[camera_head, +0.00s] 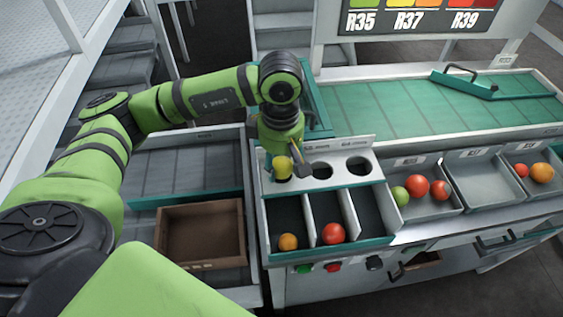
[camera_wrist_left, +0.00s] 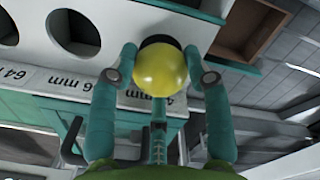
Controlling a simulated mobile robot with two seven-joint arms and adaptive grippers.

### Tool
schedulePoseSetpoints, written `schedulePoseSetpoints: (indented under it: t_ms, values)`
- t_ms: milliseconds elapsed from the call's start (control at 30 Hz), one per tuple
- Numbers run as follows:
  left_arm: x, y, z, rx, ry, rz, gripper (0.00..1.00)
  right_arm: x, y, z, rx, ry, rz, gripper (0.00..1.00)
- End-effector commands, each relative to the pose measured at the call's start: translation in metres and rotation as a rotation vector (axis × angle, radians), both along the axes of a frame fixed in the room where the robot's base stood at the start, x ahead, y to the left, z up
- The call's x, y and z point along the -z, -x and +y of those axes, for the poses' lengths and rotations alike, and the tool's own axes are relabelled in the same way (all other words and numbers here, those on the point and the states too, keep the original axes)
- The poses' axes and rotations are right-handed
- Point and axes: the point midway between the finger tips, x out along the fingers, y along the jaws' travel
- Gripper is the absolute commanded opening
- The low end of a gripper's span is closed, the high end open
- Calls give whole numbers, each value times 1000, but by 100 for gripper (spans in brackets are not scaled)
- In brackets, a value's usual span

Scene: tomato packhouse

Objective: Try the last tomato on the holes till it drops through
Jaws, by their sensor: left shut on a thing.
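A yellow tomato (camera_head: 282,167) is between the fingers of my left gripper (camera_head: 289,166), at the leftmost hole of the white sizing plate (camera_head: 311,145). In the left wrist view the gripper (camera_wrist_left: 162,62) is shut on the tomato (camera_wrist_left: 158,77), which covers most of that hole (camera_wrist_left: 162,40); its dark far edge shows behind the tomato. I cannot tell whether the tomato touches the plate. The middle hole (camera_head: 322,171) and the right hole (camera_head: 359,166) are uncovered. My right gripper is not in view.
Below the plate, the left bin holds an orange tomato (camera_head: 288,242), the middle bin a red tomato (camera_head: 333,233); the right bin (camera_head: 367,212) looks empty. A brown crate (camera_head: 162,232) stands left. Bins with tomatoes (camera_head: 417,187) are right, below a green conveyor (camera_head: 400,108).

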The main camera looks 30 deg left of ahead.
Motion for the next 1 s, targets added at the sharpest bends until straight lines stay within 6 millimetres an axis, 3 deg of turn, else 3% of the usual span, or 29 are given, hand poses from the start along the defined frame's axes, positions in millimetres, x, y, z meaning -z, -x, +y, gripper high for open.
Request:
schedulePoseSetpoints:
  t_ms: [267, 300, 333, 367, 1000]
  values:
    - [-1, 0, 0, 0, 0, -1, 33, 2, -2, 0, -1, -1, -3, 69]
    - [-1, 0, 0, 0, 0, -1, 61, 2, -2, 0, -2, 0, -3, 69]
    - [-1, 0, 0, 0, 0, -1, 73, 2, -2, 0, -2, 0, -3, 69]
    - [-1, 0, 0, 0, 0, -1, 76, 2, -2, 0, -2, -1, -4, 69]
    - [-1, -1, 0, -1, 0, -3, 76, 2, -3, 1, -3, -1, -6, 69]
